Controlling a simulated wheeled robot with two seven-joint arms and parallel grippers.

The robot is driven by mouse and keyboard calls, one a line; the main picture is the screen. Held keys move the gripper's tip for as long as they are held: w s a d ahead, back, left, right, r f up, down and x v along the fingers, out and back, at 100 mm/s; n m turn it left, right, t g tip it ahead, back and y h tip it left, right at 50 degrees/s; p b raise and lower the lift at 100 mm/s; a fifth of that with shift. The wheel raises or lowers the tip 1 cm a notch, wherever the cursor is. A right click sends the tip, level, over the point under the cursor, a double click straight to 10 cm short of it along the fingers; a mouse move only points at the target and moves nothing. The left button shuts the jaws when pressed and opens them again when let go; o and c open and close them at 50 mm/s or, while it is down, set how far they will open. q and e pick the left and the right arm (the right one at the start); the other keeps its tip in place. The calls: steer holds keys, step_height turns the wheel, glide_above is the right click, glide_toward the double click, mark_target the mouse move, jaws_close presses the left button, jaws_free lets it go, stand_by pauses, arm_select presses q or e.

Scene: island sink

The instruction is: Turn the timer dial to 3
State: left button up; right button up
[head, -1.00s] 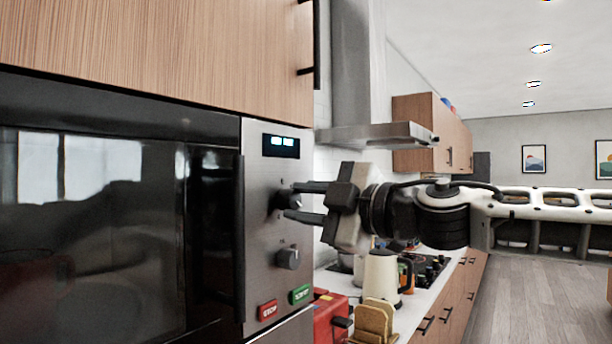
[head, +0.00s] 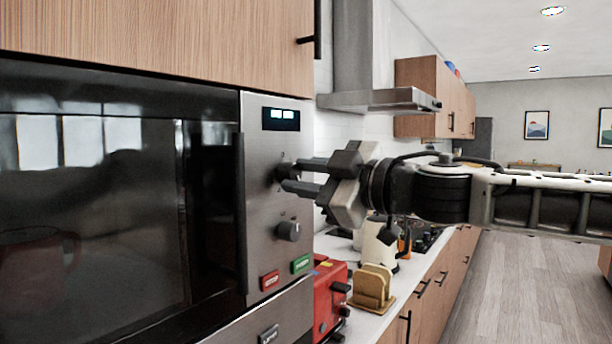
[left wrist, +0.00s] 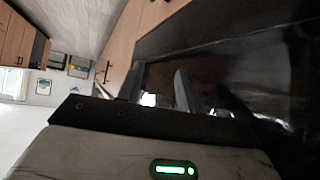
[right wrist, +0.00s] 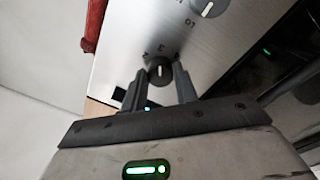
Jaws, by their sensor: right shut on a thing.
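The microwave panel (head: 263,225) carries two dark round dials. The upper dial (right wrist: 160,72) is between the two fingers of my right gripper (right wrist: 160,82), which is shut on it. In the head view, my right gripper (head: 280,178) reaches in from the right and its fingers largely cover that dial. The lower dial (head: 288,231) is free and also shows at the top of the right wrist view (right wrist: 208,5). My left gripper (left wrist: 157,92) appears open and empty, seen only in the left wrist view.
A lit display (head: 281,118) is above the dials; red (head: 270,281) and green (head: 301,264) buttons are below. The microwave's door handle (head: 240,215) stands left of the panel. A red toaster (head: 328,295), a tan holder (head: 372,288) and a kettle (head: 379,243) are on the counter below right.

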steer(key=o, duration=1)
steer(key=shift+d, duration=0.1)
steer(key=v, duration=1.6)
steer(key=shift+f, duration=0.1)
